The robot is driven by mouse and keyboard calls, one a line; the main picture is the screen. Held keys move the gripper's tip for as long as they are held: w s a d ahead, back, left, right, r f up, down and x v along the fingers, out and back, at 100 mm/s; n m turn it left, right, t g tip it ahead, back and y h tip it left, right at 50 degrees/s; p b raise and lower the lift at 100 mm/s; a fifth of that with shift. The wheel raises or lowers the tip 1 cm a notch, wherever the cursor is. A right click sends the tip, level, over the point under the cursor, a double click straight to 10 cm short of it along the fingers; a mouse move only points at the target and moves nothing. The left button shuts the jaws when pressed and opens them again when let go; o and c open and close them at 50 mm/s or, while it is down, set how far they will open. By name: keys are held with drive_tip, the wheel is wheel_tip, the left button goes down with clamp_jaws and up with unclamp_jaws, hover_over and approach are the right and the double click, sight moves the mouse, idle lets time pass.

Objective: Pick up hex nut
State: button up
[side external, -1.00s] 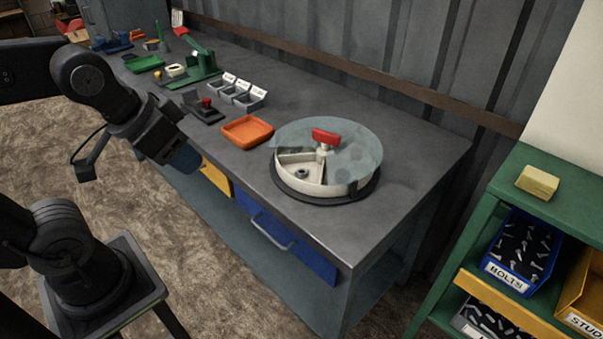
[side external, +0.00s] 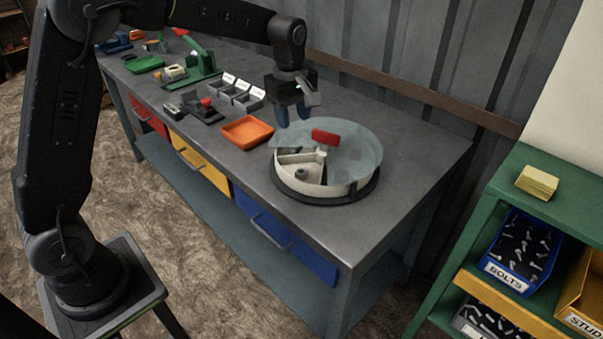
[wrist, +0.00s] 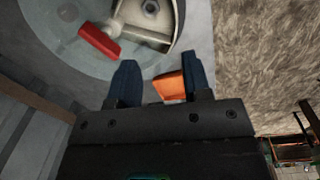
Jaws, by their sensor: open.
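The hex nut (side external: 301,173) is a small grey piece in an open compartment of the round white divided bin (side external: 335,192) on the bench. In the wrist view the nut (wrist: 151,7) shows near the top edge, inside the white compartment. A translucent disc lid (side external: 357,150) with a red handle (side external: 326,137) covers the other part of the bin. My gripper (side external: 293,117) is above the bench, behind and left of the bin, pointing down. In the wrist view its two blue fingers (wrist: 161,82) are apart, with nothing held between them.
An orange tray (side external: 247,132) lies left of the bin. Grey labelled bins (side external: 240,95) and a black fixture with a red knob (side external: 206,106) stand farther along. The bench (side external: 420,160) is clear right of the round bin, near the wall.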

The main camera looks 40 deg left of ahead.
wheel_tip(320, 180, down, 3)
drive_tip(key=w+n, duration=0.2)
hover_over(302, 168)
drive_tip(key=s, duration=0.1)
drive_tip(key=shift+g, duration=0.3)
drive_tip(key=f, duration=0.8)
drive_tip(key=shift+s+d+f, duration=0.1)
drive_tip(key=shift+d+f, duration=0.15)
drive_tip(key=shift+f, duration=0.1)
drive_tip(key=shift+d+f, duration=0.15)
drive_tip(key=shift+f, duration=2.45)
drive_tip(key=shift+c, duration=0.3)
drive_tip(key=c, duration=0.6)
